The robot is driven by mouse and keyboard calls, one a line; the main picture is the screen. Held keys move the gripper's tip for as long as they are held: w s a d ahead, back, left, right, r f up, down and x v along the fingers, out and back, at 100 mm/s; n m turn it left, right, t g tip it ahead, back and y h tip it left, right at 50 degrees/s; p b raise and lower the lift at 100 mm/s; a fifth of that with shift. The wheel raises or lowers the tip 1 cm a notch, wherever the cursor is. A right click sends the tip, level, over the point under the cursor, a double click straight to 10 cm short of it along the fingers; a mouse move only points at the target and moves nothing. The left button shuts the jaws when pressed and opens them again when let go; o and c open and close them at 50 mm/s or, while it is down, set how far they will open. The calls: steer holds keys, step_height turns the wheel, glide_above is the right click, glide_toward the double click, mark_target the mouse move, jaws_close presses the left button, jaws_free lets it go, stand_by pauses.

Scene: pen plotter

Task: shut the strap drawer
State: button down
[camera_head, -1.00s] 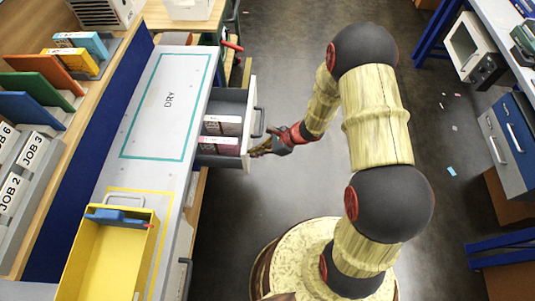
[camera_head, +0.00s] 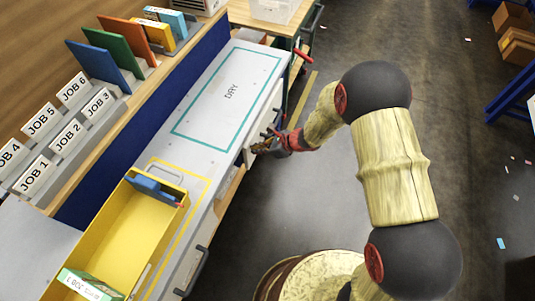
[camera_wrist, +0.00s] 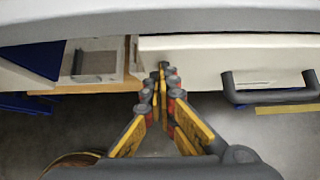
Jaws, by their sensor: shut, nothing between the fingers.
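The strap drawer's white front (camera_head: 249,156) sits close under the edge of the worktop in the head view. None of its inside shows there. In the wrist view the drawer front (camera_wrist: 205,62) runs across under the worktop edge, with its dark bar handle (camera_wrist: 270,92) to the right. My gripper (camera_head: 264,147) is shut and empty. Its fingertips in the wrist view (camera_wrist: 161,72) are at the front's left part, left of the handle. They appear to touch the front, but exact contact is hard to tell.
The worktop (camera_head: 262,62) carries a teal-outlined DRY area. A yellow tray (camera_head: 107,245) with a blue item stands nearer. A job-card rack (camera_head: 100,115) is at the left. In the wrist view a grey box-like part (camera_wrist: 92,65) shows at left.

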steer(key=shift+w+a, duration=0.2)
steer(key=shift+a, duration=0.3)
steer(key=shift+w+a, duration=0.15)
steer(key=shift+a, duration=0.35)
